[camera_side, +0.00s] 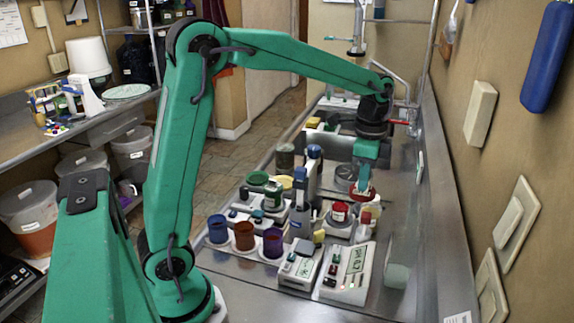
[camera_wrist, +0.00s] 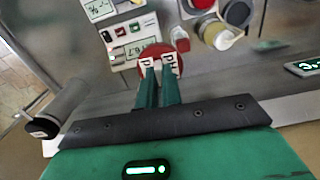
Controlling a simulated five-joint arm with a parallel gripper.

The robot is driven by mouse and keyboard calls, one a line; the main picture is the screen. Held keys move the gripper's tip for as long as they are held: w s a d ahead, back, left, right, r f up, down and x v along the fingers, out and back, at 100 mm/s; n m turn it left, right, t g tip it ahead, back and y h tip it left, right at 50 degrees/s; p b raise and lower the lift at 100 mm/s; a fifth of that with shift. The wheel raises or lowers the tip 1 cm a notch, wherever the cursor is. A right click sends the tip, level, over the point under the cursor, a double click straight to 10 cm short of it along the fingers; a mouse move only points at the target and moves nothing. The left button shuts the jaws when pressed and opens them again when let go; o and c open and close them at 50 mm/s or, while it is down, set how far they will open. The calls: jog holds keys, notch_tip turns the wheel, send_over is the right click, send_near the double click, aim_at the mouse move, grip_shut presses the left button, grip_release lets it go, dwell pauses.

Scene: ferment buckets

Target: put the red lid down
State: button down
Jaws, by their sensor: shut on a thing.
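The red lid (camera_side: 361,192) is at the lower end of my gripper (camera_side: 364,177), which points down over the steel bench on the right. In the wrist view the red lid (camera_wrist: 152,50) sits at the tips of my gripper's two fingers (camera_wrist: 158,64), which are close together on it. The fingers hide part of the lid. I cannot tell for sure whether the lid hangs clear of what lies under it. In the side view it appears just above a group of small jars.
Below and left stand a red-topped jar (camera_side: 340,211), blue (camera_side: 218,230), orange-brown (camera_side: 243,237) and purple (camera_side: 273,243) cups, and meters (camera_side: 345,274). The wall (camera_side: 500,130) bounds the right. Bare steel shows along the bench's right side.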

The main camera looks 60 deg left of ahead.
jog(key=shift+r, duration=0.15)
notch_tip(320, 180, up, 5)
jog(key=shift+a, duration=0.15)
jog(key=s+a, duration=0.2)
jog(key=a, duration=1.4)
jog(key=s+a, duration=0.3)
jog(key=a, duration=1.4)
jog(key=shift+w+d+f, duration=0.1)
jog(key=shift+f, duration=3.05)
jog(key=shift+w+d+f, duration=0.1)
jog(key=shift+f, duration=3.1)
jog(key=shift+w+d+f, duration=0.1)
jog(key=shift+f, duration=3.05)
jog(key=shift+f, duration=0.4)
jog(key=c, duration=1.6)
grip_release()
jog(key=shift+o, duration=0.2)
